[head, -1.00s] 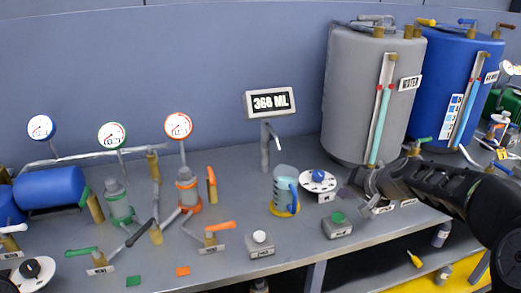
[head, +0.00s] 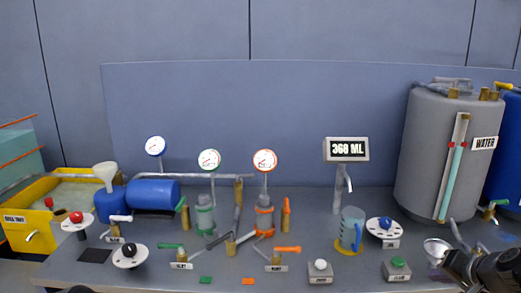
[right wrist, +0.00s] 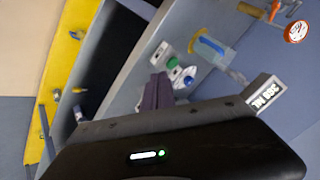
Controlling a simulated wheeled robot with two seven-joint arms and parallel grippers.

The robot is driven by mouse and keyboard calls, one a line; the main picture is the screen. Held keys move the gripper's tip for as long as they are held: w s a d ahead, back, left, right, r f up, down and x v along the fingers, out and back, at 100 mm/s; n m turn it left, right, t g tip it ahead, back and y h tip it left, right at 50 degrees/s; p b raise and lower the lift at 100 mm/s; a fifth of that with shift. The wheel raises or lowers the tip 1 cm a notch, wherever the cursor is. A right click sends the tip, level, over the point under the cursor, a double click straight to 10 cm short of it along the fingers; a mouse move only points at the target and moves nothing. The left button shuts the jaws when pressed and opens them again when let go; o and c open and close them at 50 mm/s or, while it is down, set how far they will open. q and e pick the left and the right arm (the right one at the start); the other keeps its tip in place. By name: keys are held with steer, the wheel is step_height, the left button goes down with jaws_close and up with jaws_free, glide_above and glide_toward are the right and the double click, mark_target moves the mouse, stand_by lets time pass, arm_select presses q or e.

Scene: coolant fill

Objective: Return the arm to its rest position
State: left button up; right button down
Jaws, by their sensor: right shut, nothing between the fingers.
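My right gripper (head: 457,262) is at the lower right of the head view, dark, shut and empty, low over the bench's front edge. A small silver round thing (head: 437,247) shows beside it; I cannot tell what it is. A clear jug (head: 351,228) with a blue handle and yellow base stands on the bench under the spout of the display, which reads 368 ML (head: 346,149). The jug also shows in the right wrist view (right wrist: 207,49), well apart from the gripper. My left gripper is not in view.
The grey water tank (head: 428,160) stands at the right, behind the gripper. A white button (head: 320,265), a green button (head: 398,264) and a blue knob (head: 385,224) line the bench front. Gauges, valves and a blue cylinder (head: 153,194) fill the left. A yellow tub (head: 22,225) stands far left.

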step_height(320, 180, down, 11)
steer(key=a+h, duration=0.1)
steer(key=a, duration=0.2)
steer(key=s+a+f+n+g+y, duration=0.1)
steer(key=s+a+f+g, duration=0.15)
steer(key=a+f, duration=0.5)
steer(key=s+a+f+n+g, duration=0.1)
steer(key=s+a+f, duration=0.2)
steer(key=a+f, duration=0.45)
steer(key=s+a+f+n+g+y, duration=0.1)
steer(key=s+a+f+n+g, duration=0.1)
steer(key=s+a+f, duration=0.4)
steer(key=s+a+f+n+g+y, duration=0.2)
steer(key=s+a+f, duration=0.5)
steer(key=s+a, duration=0.5)
steer(key=s+g, duration=0.1)
steer(key=s, duration=0.3)
steer(key=shift+f+y, duration=0.2)
steer(key=shift+y, duration=0.1)
